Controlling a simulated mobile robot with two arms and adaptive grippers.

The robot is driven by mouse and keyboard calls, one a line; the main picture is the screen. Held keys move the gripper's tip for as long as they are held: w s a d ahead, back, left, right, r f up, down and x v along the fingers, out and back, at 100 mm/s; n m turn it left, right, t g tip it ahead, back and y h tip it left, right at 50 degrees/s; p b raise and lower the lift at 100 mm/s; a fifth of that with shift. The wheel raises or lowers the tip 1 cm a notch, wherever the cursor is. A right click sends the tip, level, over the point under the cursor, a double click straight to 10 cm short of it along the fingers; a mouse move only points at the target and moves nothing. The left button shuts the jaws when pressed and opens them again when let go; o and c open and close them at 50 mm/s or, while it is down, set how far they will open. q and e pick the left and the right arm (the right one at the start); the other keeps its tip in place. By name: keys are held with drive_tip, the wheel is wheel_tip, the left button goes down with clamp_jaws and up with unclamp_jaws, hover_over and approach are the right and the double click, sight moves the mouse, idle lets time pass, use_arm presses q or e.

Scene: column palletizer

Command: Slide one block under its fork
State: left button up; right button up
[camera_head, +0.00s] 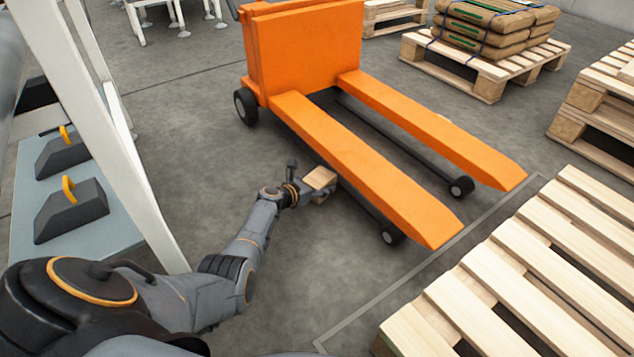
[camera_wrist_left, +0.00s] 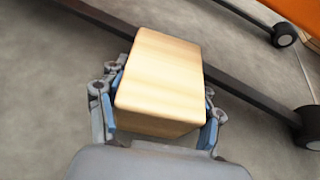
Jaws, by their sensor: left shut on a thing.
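A light wooden block (camera_head: 319,178) is in my left gripper (camera_head: 318,190), beside the near orange fork (camera_head: 365,170) of the pallet truck (camera_head: 303,50). In the left wrist view the block (camera_wrist_left: 162,80) sits between the two blue-padded fingers of the left gripper (camera_wrist_left: 160,122), which is shut on it. A dark bar (camera_wrist_left: 255,92) under the fork runs just past the block's far side. I cannot tell whether the block touches it or the floor. The far fork (camera_head: 430,122) lies beyond. My right gripper is in neither view.
A wooden pallet (camera_head: 530,270) stands at the lower right, near the fork tips. Small black wheels (camera_head: 393,234) sit under the fork ends. A white frame (camera_head: 130,130) and a platform with black wedges and yellow handles (camera_head: 72,208) are at left. Open grey floor lies between.

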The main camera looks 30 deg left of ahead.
use_arm(q)
drive_tip(key=o, duration=1.4)
drive_tip(key=shift+o, duration=0.2)
drive_tip(key=shift+s, duration=0.1)
drive_tip(key=shift+v, duration=3.6)
